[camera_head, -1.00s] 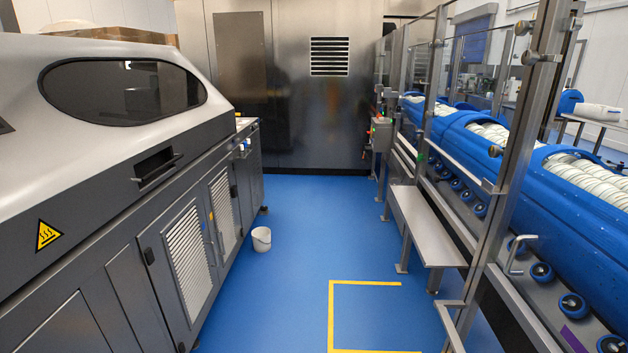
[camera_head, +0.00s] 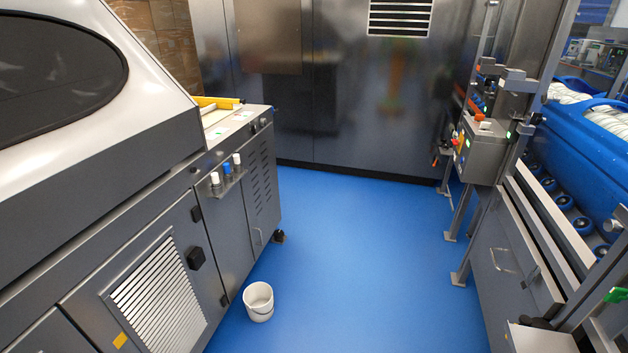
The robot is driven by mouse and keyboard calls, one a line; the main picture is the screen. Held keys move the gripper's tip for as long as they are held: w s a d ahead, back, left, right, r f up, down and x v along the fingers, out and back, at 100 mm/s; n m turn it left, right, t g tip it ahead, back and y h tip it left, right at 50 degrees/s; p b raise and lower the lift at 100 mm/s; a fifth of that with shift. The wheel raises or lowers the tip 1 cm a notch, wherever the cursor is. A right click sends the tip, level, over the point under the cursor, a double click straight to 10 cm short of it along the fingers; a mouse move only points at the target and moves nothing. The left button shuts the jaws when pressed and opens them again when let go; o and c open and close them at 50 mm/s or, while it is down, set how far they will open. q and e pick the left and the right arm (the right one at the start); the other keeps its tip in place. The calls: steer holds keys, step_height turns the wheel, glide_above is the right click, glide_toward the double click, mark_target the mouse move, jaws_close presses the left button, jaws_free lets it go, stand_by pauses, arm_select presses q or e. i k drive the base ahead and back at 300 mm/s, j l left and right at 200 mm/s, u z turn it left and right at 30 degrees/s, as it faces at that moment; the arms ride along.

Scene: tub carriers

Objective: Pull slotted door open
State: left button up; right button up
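A dark grey door with rows of short slots (camera_head: 263,195) is at the far end of the left machine's side. It looks shut, and a small bar handle (camera_head: 258,237) shows low on it. Nearer along the same side is a door with a white louvred panel (camera_head: 160,300) and a black latch (camera_head: 195,258). It also looks shut. Neither of my grippers is in view.
A white bucket (camera_head: 258,302) stands on the blue floor (camera_head: 345,250) close to the left machine. Small bottles stand on a side shelf (camera_head: 228,182). A control box (camera_head: 480,150) and steel frame line the right. The middle floor is clear.

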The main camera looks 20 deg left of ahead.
mark_target(259, 186)
steer(key=i+l, duration=0.1)
steer(key=i, duration=1.45)
steer(key=j+u, duration=0.05)
steer(key=j, duration=0.05)
